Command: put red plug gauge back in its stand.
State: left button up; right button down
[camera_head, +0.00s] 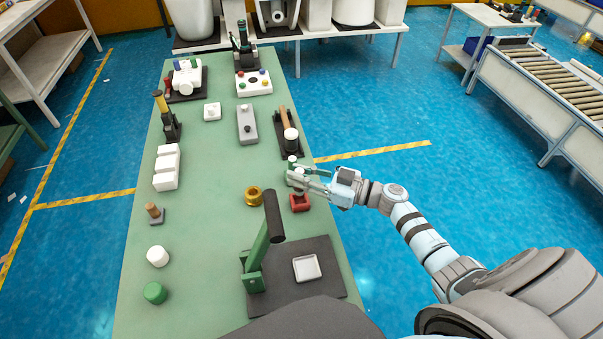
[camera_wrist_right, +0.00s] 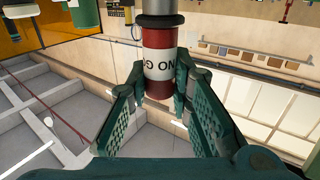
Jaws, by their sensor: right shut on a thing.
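The red plug gauge (camera_wrist_right: 157,85) shows in the right wrist view as a red cylinder with a white band lettered NO GO and a grey metal section at the top of the picture. My right gripper (camera_head: 297,176) has its green fingers closed on either side of it; the fingers also show in the right wrist view. In the head view the gripper hides most of the gauge. A small red stand (camera_head: 299,204) is on the green table just below and in front of the gripper. The gauge appears above it; I cannot tell whether they touch. My left gripper is not in view.
A brass ring (camera_head: 254,196) sits left of the red stand. A green lever press (camera_head: 258,253) with a black handle rises in front. A black stand with a wooden-handled tool (camera_head: 287,128) is behind the gripper. The table's right edge is close by.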

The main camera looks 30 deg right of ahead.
jog(key=shift+f, duration=0.15)
jog(key=shift+f+b, duration=1.75)
jog(key=shift+f, duration=0.45)
jog(key=c, duration=1.4)
grip_release()
jog(key=shift+o, duration=0.2)
jog(key=shift+s+d, duration=0.1)
jog(key=v, duration=1.1)
jog(key=shift+s+d, duration=0.25)
jog(key=shift+d, duration=0.05)
